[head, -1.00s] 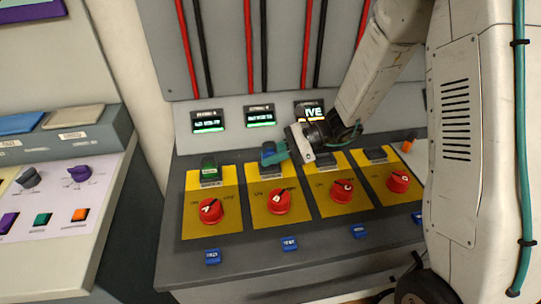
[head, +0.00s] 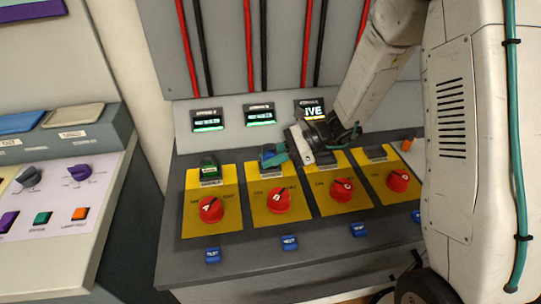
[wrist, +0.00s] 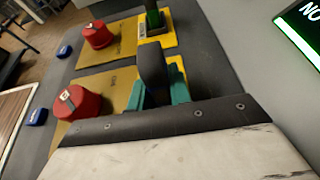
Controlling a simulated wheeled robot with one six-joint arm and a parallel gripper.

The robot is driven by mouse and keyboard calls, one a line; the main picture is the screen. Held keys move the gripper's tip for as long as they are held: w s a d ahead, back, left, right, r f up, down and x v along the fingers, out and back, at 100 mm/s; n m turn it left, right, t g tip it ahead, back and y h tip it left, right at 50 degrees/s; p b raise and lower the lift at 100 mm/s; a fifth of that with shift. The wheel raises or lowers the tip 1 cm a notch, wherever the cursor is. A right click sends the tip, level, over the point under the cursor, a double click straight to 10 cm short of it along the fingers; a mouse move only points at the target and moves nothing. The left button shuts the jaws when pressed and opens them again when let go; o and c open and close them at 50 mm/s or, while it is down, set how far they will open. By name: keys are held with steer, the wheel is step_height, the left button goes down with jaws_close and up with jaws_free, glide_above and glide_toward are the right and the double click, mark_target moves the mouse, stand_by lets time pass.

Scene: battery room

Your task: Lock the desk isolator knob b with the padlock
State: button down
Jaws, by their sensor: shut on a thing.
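Isolator knob B (head: 279,199) is a red round knob on a yellow plate, second from the left on the grey desk; it also shows in the wrist view (wrist: 80,103). My gripper (head: 275,156) is just behind this knob. Its teal fingers are shut on a dark upright block (wrist: 152,70) at the back of the B plate. The fingers hide the lower part of this block, and I cannot tell whether it is free of the desk. No thing in view is clearly a padlock with a shackle.
Red knobs A (head: 210,209), C (head: 341,190) and D (head: 397,181) stand beside B. A green block (head: 208,167) stands behind A, a dark one (head: 375,152) behind D. Blue tags (head: 289,243) line the front. Lit displays (head: 260,115) stand behind. Another console (head: 65,200) is at left.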

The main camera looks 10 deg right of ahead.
steer(key=shift+f, duration=0.25)
steer(key=c, duration=1.6)
jaws_free()
steer(key=shift+o, duration=0.2)
steer(key=shift+d, duration=0.15)
steer(key=shift+v, duration=5.4)
